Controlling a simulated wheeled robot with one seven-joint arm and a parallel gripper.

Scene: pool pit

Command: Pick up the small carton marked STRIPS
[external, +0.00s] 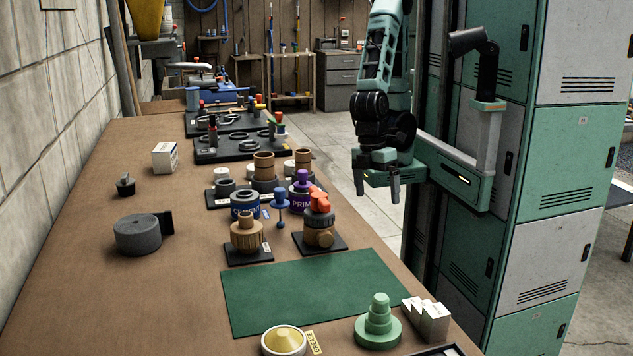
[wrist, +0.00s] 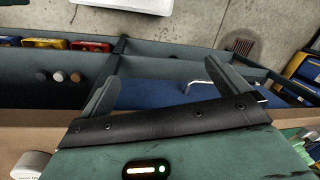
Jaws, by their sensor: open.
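A small white carton (external: 165,157) stands upright on the brown bench, on its left side near the block wall. It has faint print that I cannot read, so I cannot confirm the word STRIPS. My gripper (external: 378,185) hangs to the right of the bench, well to the right of the carton and apart from it. The jaws are open and empty, and both fingers show in the wrist view (wrist: 168,90). I cannot make out the carton in the wrist view.
Between carton and gripper stand a blue cement can (external: 245,205), a purple-topped primer can (external: 301,197) and brown fittings (external: 246,236). A grey tape roll (external: 137,235) lies nearer. A green mat (external: 295,290) is bare. Lockers (external: 570,150) stand on the right.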

